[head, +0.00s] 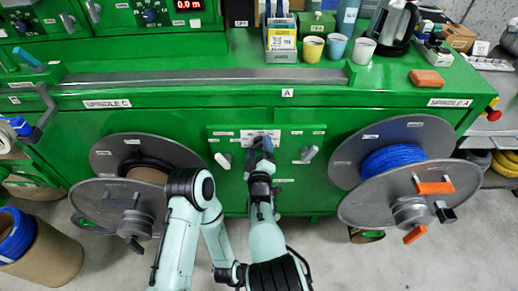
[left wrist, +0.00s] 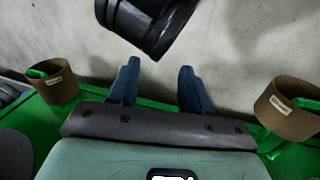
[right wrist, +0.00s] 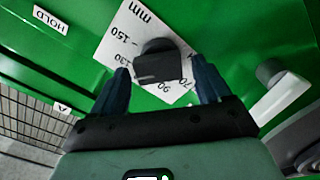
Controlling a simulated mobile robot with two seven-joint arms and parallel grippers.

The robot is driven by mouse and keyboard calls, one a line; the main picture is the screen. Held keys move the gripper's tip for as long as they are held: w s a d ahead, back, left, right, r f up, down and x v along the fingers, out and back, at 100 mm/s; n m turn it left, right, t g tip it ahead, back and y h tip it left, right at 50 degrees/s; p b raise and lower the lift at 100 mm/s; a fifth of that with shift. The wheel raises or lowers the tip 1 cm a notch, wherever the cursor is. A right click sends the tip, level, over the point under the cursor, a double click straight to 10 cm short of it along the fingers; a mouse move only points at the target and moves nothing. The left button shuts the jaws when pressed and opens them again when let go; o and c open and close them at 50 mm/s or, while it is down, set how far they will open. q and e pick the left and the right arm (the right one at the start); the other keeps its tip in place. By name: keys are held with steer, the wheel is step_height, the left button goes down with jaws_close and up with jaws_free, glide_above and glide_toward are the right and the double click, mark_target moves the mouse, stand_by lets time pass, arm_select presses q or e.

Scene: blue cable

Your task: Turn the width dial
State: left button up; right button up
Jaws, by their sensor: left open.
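The width dial is a dark knob (right wrist: 158,66) on a white mm scale plate (right wrist: 118,45), seen close up in the right wrist view. In the head view the plate (head: 247,134) is on the green front panel, with the knob mostly hidden by my right gripper (head: 262,143). In the right wrist view my right gripper (right wrist: 162,88) is open, its two blue fingers flanking the knob's lower part, with gaps showing at both sides. Whether the fingertips reach past the knob's face is unclear. My left gripper (left wrist: 158,85) is open and empty over the floor; its fingers are not clear in the head view.
A grey reel (head: 158,165) stands left and a blue cable reel (head: 392,160) right. Cups (head: 335,46) and a kettle (head: 393,22) stand on the bench.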

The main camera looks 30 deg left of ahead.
steer(key=shift+s+d+r, duration=0.1)
steer(key=shift+s+d, duration=0.2)
steer(key=shift+s, duration=0.25)
arm_select(q)
steer(key=shift+g+h, duration=0.3)
steer(key=shift+g, duration=0.2)
steer(key=s+r, duration=0.1)
steer(key=s+d+p, duration=0.1)
steer(key=s+r+p, duration=0.1)
steer(key=shift+s+d+r, duration=0.2)
steer(key=shift+d+r, duration=0.1)
steer(key=shift+d, duration=0.05)
arm_select(e)
steer(key=v, duration=1.2)
steer(key=shift+d, duration=0.1)
